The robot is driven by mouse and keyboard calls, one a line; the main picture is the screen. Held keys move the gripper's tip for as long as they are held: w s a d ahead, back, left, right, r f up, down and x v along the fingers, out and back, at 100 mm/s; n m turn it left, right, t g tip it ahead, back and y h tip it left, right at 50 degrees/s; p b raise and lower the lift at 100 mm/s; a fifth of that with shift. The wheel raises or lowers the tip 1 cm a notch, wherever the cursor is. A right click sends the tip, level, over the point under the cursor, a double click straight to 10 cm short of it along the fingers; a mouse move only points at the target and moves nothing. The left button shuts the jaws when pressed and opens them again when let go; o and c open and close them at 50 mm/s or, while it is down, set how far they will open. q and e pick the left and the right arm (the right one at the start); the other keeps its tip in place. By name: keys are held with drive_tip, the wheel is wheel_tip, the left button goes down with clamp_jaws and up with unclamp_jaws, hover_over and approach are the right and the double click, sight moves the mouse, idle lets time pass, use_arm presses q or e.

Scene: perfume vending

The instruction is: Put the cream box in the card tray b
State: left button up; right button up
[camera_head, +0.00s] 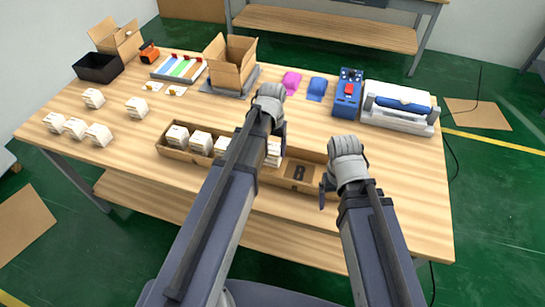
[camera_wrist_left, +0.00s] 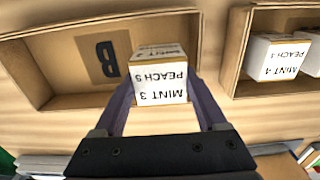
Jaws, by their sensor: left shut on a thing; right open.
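A white box with cream edges, marked "MINT 3 PEACH 5" (camera_wrist_left: 160,80), sits between the fingers of my left gripper (camera_wrist_left: 163,95), which is shut on it. In the head view the box (camera_head: 274,158) shows just beyond my left gripper (camera_head: 274,143). Card tray b (camera_head: 312,157) is a cardboard tray with a dark "B" on its floor; it also shows in the left wrist view (camera_wrist_left: 40,50). The box is at the tray's end, beside the "B"; I cannot tell whether it touches the floor. My right gripper (camera_head: 327,186) is open and empty by the tray's right end.
A neighbouring cardboard tray (camera_head: 173,153) holds several similar boxes. More white boxes (camera_head: 75,127) stand at the table's left. An open carton (camera_head: 231,66), pink and blue items (camera_head: 291,82), and a white device (camera_head: 398,105) stand behind. Table is bare at the front left.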

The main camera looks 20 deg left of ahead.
sight(272, 147)
use_arm(q)
wheel_tip(272, 147, down, 4)
drive_tip(key=b, duration=0.3)
drive_tip(key=shift+r, duration=0.1)
use_arm(e)
wheel_tip(272, 147, down, 4)
drive_tip(key=shift+r, duration=0.1)
use_arm(q)
drive_tip(key=shift+r, duration=0.15)
use_arm(e)
drive_tip(key=shift+r, duration=0.15)
use_arm(q)
drive_tip(key=o, duration=1.4)
wheel_tip(272, 147, up, 12)
drive_tip(key=p, duration=1.2)
use_arm(e)
wheel_tip(272, 147, up, 12)
